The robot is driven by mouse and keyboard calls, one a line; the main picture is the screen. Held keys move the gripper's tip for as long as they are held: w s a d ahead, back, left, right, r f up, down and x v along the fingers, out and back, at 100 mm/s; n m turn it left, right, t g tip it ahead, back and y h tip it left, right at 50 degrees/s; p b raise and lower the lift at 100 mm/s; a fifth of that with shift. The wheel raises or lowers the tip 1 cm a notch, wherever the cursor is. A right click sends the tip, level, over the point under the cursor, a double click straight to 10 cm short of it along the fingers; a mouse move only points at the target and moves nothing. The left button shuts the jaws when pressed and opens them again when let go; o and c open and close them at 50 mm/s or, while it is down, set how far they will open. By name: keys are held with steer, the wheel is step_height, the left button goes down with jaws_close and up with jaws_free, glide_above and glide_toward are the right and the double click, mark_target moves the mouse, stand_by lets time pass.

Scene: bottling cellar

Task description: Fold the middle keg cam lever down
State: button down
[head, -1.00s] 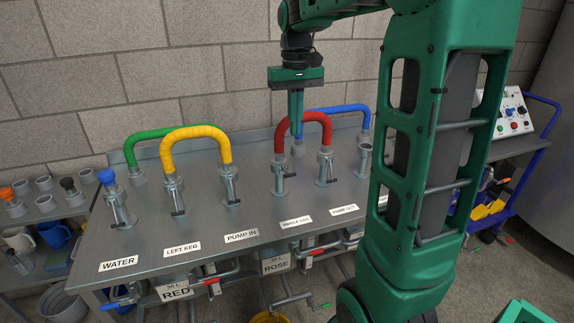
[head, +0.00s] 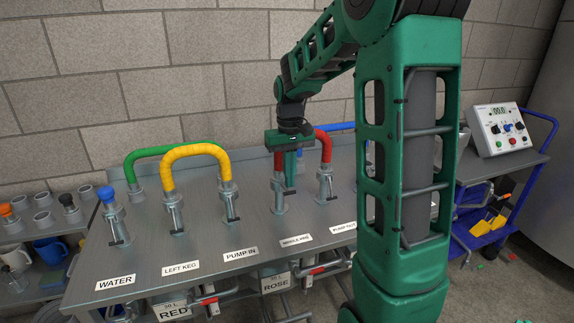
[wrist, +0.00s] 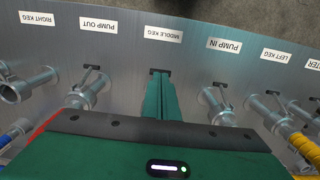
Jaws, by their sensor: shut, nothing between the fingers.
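The middle keg fitting (head: 279,203) is a grey upright coupling behind the MIDDLE KEG label (head: 296,240). One end of the red hose (head: 325,148) meets it; the other end sits on the pump-out fitting (head: 325,186). My gripper (head: 290,183) points down with its fingers together and empty, just beside the middle keg fitting's top. In the wrist view my gripper (wrist: 159,76) lines up with the MIDDLE KEG label (wrist: 165,33). It hides the middle keg fitting there. The middle lever's angle and any finger contact cannot be told.
The yellow hose (head: 193,151) and green hose (head: 148,155) arch at the left. The pump-in fitting (head: 230,203) stands close left of my gripper. A blue cart with a control box (head: 498,128) stands right. The bench front carries labels and is clear.

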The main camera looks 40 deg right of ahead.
steer(key=shift+f, duration=0.75)
steer(key=shift+d, duration=0.1)
